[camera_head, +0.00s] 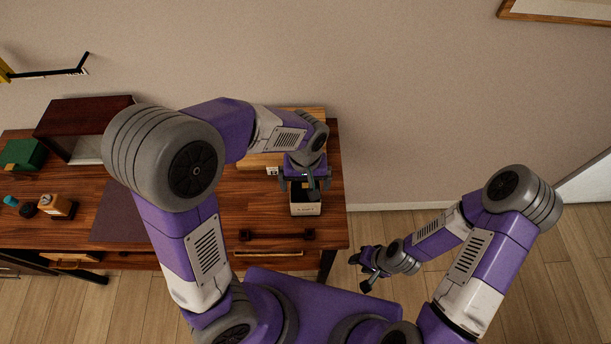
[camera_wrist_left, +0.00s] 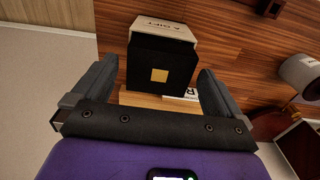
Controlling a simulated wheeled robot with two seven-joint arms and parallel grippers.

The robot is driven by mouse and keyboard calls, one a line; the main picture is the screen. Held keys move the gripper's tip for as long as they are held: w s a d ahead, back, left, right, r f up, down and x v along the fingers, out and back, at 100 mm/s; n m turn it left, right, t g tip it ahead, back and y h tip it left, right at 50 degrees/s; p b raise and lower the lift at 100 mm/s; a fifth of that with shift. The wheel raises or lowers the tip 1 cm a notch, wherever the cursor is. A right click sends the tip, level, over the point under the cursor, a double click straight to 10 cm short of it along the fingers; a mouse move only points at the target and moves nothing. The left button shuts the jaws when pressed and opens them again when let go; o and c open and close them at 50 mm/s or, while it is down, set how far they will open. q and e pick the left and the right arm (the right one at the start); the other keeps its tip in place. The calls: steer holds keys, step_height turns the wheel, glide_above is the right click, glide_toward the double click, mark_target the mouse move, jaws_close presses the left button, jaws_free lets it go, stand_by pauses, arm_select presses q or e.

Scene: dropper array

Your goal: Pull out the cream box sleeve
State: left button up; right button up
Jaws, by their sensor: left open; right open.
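The cream box sleeve (camera_head: 305,209) stands near the right end of the wooden table in the head view, with lettering on its front. In the left wrist view the cream sleeve (camera_wrist_left: 162,27) wraps the far part of a black box (camera_wrist_left: 160,70) that bears a gold square. My left gripper (camera_head: 305,188) is open above the box; in the left wrist view its two fingers (camera_wrist_left: 157,88) lie left and right of the black box, apart from it. My right gripper (camera_head: 366,271) is open and empty, out past the table's right front corner.
The wooden table (camera_head: 225,215) carries a dark open-fronted box (camera_head: 90,120), a green box (camera_head: 22,154), a small orange-brown object (camera_head: 54,205) and a dark mat (camera_head: 122,212) to the left. A dark bar handle (camera_head: 276,235) lies in front of the cream sleeve. The wall is behind.

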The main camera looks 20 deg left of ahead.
arm_select(q)
step_height(320, 180, down, 5)
steer(key=shift+f+b, duration=0.2)
steer(key=shift+b, duration=0.35)
steer(key=c, duration=0.8)
steer(key=shift+r+p, duration=0.65)
steer(key=shift+r+p, duration=6.7)
steer(key=shift+r, duration=1.05)
